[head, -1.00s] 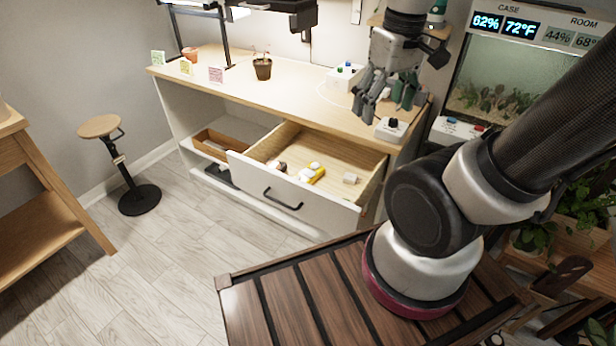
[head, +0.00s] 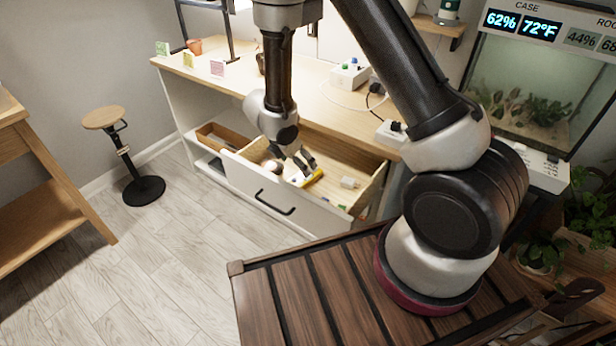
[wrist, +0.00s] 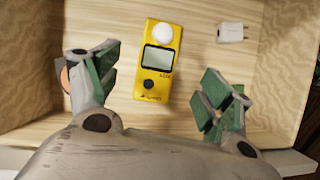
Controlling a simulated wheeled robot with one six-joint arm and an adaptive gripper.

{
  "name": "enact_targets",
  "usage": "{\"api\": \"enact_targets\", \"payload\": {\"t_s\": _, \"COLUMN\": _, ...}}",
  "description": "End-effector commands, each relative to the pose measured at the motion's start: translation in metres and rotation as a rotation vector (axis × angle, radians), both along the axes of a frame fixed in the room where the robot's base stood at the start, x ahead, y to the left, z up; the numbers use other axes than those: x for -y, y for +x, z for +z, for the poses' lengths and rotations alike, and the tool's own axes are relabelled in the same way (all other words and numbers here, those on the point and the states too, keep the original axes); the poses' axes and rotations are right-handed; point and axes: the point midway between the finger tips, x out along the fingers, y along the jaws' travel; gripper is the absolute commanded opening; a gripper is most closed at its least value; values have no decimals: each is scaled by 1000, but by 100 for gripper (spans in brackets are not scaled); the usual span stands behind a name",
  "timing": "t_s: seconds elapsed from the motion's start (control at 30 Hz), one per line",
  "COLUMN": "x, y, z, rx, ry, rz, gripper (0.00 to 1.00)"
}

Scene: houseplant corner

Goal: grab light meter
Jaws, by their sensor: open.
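The light meter (wrist: 158,62) is a yellow handheld device with a white dome, a grey screen and a dark round button. It lies face up on the floor of the open drawer (head: 240,182). In the head view the light meter (head: 314,176) shows only in part, behind my gripper (head: 300,168). In the wrist view my gripper (wrist: 158,88) is open, its green-padded fingers wide apart to the left and right of the meter. The meter lies between them, a little towards the far side, and neither finger touches it.
A small white plug adapter (wrist: 231,32) lies in the drawer right of the meter. A round brownish thing (wrist: 66,76) sits partly hidden behind the left finger. The drawer walls enclose the space. The bench top (head: 335,104) with a white box (head: 350,74) stands behind.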

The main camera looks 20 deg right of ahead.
Motion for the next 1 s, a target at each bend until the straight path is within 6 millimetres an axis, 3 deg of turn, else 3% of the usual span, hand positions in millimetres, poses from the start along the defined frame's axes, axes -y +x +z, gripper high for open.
{"api": "enact_targets", "payload": {"t_s": 0.1, "x": -10, "y": 2, "z": -10, "rx": -21, "ry": 31, "rz": 71, "gripper": 80}}
{"api": "enact_targets", "payload": {"t_s": 0.7, "x": 17, "y": 8, "z": -73, "rx": -23, "ry": 33, "rz": 74, "gripper": 80}}
{"api": "enact_targets", "payload": {"t_s": 0.97, "x": 18, "y": 9, "z": -75, "rx": -21, "ry": 33, "rz": 73, "gripper": 80}}
{"api": "enact_targets", "payload": {"t_s": 1.0, "x": 18, "y": 9, "z": -75, "rx": -21, "ry": 33, "rz": 73, "gripper": 73}}
